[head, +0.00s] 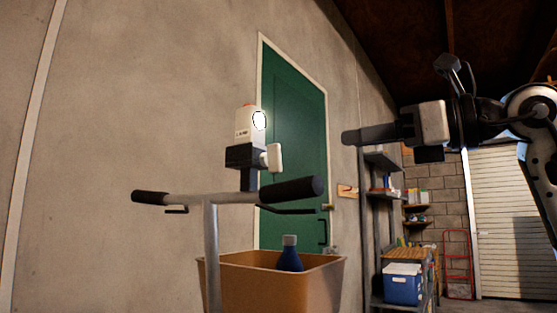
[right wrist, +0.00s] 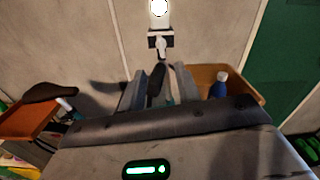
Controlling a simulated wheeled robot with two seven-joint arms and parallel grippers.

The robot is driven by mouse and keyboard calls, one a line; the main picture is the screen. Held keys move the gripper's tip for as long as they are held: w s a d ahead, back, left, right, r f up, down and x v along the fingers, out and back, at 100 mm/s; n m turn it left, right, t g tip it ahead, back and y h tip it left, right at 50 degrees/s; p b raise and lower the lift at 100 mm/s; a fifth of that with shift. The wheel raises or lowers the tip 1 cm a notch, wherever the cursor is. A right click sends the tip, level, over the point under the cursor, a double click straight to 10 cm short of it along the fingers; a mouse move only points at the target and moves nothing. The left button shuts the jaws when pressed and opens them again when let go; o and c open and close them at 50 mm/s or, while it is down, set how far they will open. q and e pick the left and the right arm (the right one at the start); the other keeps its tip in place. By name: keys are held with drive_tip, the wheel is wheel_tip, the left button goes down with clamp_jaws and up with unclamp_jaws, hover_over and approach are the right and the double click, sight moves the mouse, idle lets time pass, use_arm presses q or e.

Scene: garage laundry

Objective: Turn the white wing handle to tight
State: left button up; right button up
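The white wing handle (head: 273,157) sticks out from the right side of a black clamp (head: 243,156) under a white lamp (head: 249,122) with a lit face. The clamp stands on a handlebar (head: 225,198) with black grips. The wing handle also shows in the right wrist view (right wrist: 162,46), just beyond the fingertips. My right gripper (head: 345,137) is to the right of the wing handle, apart from it, with its fingers pointing left. In the right wrist view its fingers (right wrist: 158,74) are apart, and a black grip shows beyond the gap. My left gripper is not in view.
A tan basket (head: 270,282) with a blue bottle (head: 290,258) sits below the handlebar. A green door (head: 296,130) in the wall is behind. Shelves (head: 384,190) and a blue cooler (head: 402,286) stand farther right. The space between gripper and wing handle looks clear.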

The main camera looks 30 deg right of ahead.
sight(280, 151)
drive_tip(key=p+x, duration=0.1)
drive_tip(key=x, duration=1.3)
drive_tip(key=shift+w, duration=0.1)
clamp_jaws()
